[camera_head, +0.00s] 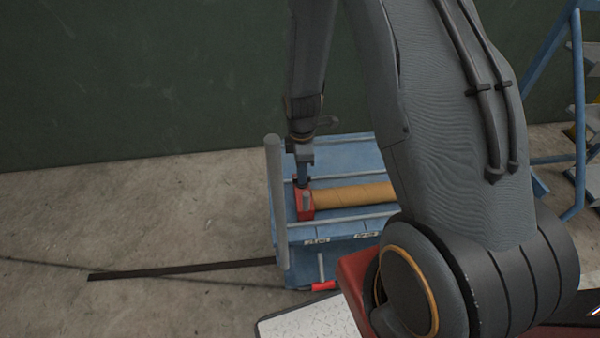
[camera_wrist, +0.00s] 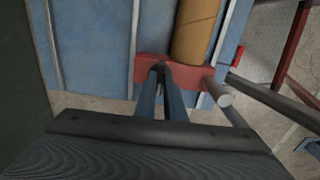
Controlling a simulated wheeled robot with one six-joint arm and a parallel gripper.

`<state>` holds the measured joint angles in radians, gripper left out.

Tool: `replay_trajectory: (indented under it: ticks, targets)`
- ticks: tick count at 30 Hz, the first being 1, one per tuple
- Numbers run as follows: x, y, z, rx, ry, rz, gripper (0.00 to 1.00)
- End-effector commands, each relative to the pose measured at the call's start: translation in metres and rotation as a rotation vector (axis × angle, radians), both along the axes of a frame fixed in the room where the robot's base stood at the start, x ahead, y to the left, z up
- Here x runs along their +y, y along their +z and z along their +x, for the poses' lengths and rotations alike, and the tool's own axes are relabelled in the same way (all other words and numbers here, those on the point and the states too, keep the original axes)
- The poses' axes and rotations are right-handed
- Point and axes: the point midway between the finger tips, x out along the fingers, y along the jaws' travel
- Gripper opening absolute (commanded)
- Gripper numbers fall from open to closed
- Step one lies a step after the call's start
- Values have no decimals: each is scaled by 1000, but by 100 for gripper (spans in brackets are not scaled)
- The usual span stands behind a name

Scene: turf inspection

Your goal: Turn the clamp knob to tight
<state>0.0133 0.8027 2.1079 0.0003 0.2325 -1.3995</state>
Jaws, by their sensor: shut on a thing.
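A red clamp block (camera_head: 307,213) sits on the blue cart, at the left end of a tan roll (camera_head: 350,194). The block also shows in the wrist view (camera_wrist: 199,77), with the roll (camera_wrist: 195,30) rising behind it. My gripper (camera_head: 302,183) points down onto the block. In the wrist view my gripper (camera_wrist: 161,80) has its two fingers close together around a small dark knob (camera_wrist: 161,70) on the block. The fingers hide most of the knob, and I cannot read how far it is turned.
The blue cart (camera_head: 350,152) has raised rails and a grey post (camera_head: 276,205) at its left. A red grip (camera_head: 323,286) lies low at its front. A dark strip (camera_head: 180,269) crosses the floor. Blue steps (camera_head: 578,110) stand at right.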

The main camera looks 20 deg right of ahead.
Motion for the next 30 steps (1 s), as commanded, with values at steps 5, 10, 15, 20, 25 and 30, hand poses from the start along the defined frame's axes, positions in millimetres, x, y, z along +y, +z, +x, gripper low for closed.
replay_trajectory:
  ticks: [5,10,15,20,25,30]
  targets:
    - [0,1,3,-8,6,0,0]
    - [0,2,4,-8,6,0,0]
    - [0,1,3,-7,5,0,28]
    - [0,1,2,-4,5,0,28]
    - [0,3,2,-4,4,0,28]
    - [0,17,3,-6,4,0,28]
